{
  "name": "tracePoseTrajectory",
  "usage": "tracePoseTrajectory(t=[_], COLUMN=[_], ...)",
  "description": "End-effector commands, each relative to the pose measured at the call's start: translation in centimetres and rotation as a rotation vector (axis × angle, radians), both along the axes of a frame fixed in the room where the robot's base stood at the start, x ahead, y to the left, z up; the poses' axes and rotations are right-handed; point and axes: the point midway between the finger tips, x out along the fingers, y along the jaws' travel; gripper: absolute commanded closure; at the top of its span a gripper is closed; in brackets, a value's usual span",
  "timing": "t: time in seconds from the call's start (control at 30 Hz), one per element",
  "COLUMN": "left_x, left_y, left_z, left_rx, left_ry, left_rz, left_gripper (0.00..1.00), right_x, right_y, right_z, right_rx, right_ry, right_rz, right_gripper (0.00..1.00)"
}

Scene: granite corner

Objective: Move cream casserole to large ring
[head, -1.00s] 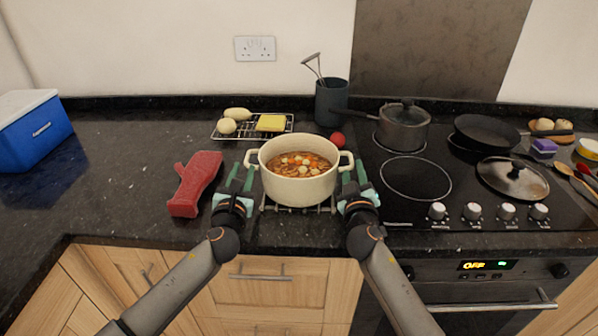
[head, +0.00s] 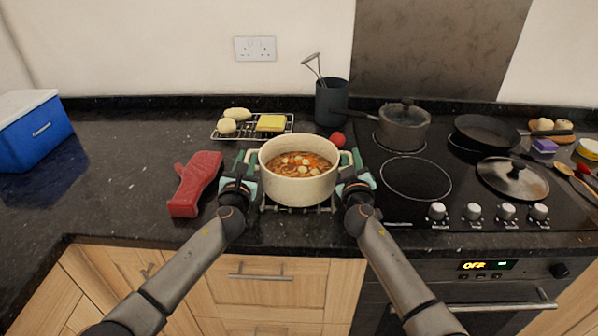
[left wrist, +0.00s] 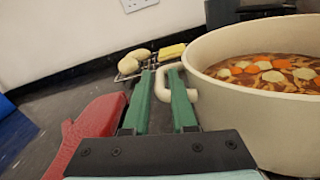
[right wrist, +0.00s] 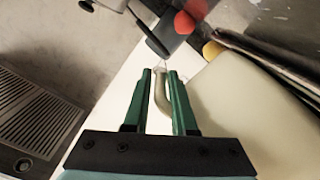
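The cream casserole (head: 300,188), full of stew with orange and pale chunks, stands upright on a wire trivet (head: 272,206) at the counter's front. My left gripper (head: 246,160) is open, with its green fingers either side of the left handle (left wrist: 190,94). My right gripper (head: 350,160) is open around the right handle (right wrist: 160,92). Whether the fingers touch the handles is unclear. The large ring (head: 415,178) is the bare circle at the hob's front left, right of the casserole.
A saucepan (head: 402,130) stands behind the large ring, and a lid (head: 513,178) lies right of it. A frying pan (head: 485,132) is at the back right. A red mitt (head: 195,184) lies left of my left gripper. A red tomato-like item (head: 338,139) and utensil pot (head: 331,102) stand behind the casserole.

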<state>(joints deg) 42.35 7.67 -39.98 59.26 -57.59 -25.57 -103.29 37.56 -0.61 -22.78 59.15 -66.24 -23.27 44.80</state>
Motion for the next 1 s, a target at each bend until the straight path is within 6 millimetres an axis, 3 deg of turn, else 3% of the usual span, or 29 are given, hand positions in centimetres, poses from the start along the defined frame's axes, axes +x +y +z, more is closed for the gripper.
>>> tracePoseTrajectory(t=[0.2,1.0], left_x=[-0.02,-0.04], left_y=[0.00,0.00], left_z=[-0.02,-0.08], left_rx=[0.000,0.000], left_ry=[0.000,0.001], left_rz=[0.000,-0.001], left_gripper=[1.00,1.00], right_x=[-0.02,-0.02], right_y=[-0.02,-0.05], right_z=[-0.02,-0.07], right_rx=[0.000,0.000], right_ry=[0.001,0.002], right_rz=[-0.001,-0.001], right_gripper=[1.00,1.00])
